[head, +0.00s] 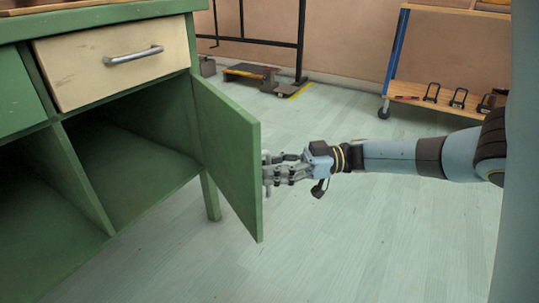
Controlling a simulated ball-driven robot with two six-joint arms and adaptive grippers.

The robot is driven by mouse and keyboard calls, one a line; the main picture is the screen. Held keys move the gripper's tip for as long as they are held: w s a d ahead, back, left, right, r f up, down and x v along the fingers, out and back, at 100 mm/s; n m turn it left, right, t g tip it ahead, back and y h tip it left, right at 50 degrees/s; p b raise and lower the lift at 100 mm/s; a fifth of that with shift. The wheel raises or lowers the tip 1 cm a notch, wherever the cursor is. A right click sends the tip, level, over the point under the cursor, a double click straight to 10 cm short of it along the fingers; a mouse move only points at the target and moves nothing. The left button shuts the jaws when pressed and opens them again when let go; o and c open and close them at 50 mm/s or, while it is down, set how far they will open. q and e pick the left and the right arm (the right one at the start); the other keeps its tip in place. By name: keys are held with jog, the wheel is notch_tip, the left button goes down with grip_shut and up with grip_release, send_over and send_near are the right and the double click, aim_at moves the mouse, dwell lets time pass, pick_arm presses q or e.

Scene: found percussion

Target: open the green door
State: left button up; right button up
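The green door (228,155) stands wide open on the right side of the green cabinet (99,22), swung out toward the front. The compartment behind it (135,160) is visible and looks empty. My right gripper (268,174) is at the door's free edge, low on its right side, with the arm coming in from the right. Its fingertips meet or lie partly behind that edge. I cannot tell whether they touch the door or how far apart they are. My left gripper is not in view.
A cream drawer (112,62) with a metal handle (133,55) is shut above the open compartment. A wheeled shelf (440,102) with clamps stands at the back right. A dark metal frame stands near the back wall. The floor (330,250) in front is clear.

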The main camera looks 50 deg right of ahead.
jog(key=v, duration=1.2)
jog(key=shift+s, duration=0.15)
